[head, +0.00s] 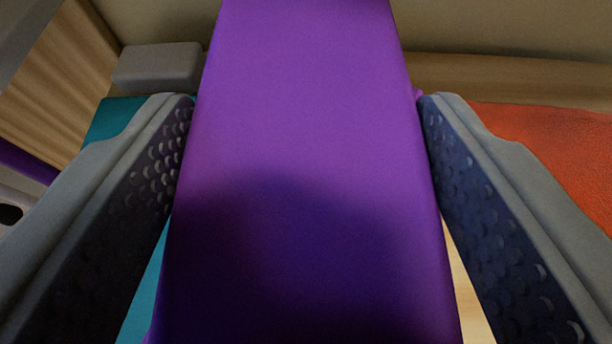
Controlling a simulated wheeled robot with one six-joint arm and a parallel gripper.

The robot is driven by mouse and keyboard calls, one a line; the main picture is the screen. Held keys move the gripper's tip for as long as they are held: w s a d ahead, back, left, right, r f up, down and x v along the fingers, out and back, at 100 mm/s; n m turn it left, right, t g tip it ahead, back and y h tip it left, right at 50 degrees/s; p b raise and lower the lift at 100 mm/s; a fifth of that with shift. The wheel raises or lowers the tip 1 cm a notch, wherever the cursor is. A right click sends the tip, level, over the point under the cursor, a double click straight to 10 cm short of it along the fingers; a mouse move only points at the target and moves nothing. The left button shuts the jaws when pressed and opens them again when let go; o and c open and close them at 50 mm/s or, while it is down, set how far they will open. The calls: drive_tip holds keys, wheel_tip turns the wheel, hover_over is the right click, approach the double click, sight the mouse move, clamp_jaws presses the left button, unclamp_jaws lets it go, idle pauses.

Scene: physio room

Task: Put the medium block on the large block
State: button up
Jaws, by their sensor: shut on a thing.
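A purple block (305,120) fills the middle of the head view, running from the top edge to the bottom edge. My gripper (305,98) is shut on it, with one textured grey finger against each side. It looks like the medium block, but its full size cannot be told this close. Its far end is cut off at the top, and a shadow lies over its lower part. No block in view can be told for sure as the large block; the purple block hides much of what lies behind it.
A grey padded block (160,68) stands at the back left, by a teal surface (112,117). An orange surface (560,140) lies at the right. Pale wood (470,285) shows below right. A beige wall (510,28) closes the back.

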drive_tip(key=o, duration=1)
drive_tip(key=shift+f, duration=0.1)
drive_tip(key=shift+s+r, duration=0.25)
drive_tip(key=v, duration=1.1)
drive_tip(key=shift+s, duration=0.3)
drive_tip(key=shift+r, duration=0.1)
drive_tip(key=s+r+t, duration=0.1)
drive_tip(key=s+r, duration=0.3)
drive_tip(key=s, duration=0.5)
drive_tip(key=s+r+t, duration=0.1)
drive_tip(key=s+r, duration=0.4)
drive_tip(key=s, duration=0.4)
drive_tip(key=s+r+t, duration=0.2)
drive_tip(key=s+r, duration=0.2)
drive_tip(key=s, duration=0.5)
drive_tip(key=shift+s+r, duration=0.3)
drive_tip(key=shift+r, duration=0.1)
